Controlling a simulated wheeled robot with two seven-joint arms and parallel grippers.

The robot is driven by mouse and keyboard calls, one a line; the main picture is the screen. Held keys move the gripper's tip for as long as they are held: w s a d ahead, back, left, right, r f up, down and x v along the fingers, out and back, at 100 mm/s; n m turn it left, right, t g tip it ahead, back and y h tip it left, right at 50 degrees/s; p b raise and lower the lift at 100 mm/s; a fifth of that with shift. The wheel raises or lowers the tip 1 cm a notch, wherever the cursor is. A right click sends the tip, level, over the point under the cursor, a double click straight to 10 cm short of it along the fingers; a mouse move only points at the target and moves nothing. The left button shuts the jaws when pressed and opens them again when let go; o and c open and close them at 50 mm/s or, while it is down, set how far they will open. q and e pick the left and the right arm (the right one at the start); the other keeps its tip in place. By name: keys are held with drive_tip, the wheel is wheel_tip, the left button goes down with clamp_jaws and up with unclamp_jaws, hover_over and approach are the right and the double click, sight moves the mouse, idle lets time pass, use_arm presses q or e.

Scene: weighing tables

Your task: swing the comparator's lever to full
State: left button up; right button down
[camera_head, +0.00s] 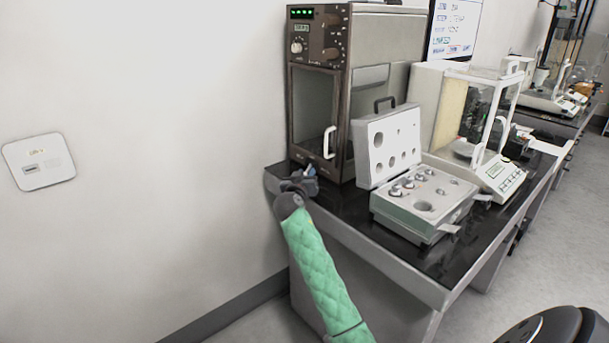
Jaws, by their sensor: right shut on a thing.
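The brown comparator cabinet (338,50) stands at the far left end of the black-topped table, with a glass door, a white door handle, knobs and a green-lit display. My right gripper (308,176), on the green-sleeved arm, is at the table's left corner, low in front of the cabinet's left side. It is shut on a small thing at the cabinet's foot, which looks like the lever. The jaws hide most of it, and I cannot tell its angle. My left gripper is not in view.
An open grey case of weights (412,222) sits right of the cabinet, its lid raised. A glass-sided balance (500,175) stands behind it. The black table (350,208) is clear along its front left edge. A wall plate (38,160) is at left.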

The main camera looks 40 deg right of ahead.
drive_tip(key=c, duration=1.1)
unclamp_jaws()
drive_tip(key=shift+d, duration=0.1)
drive_tip(key=v, duration=0.8)
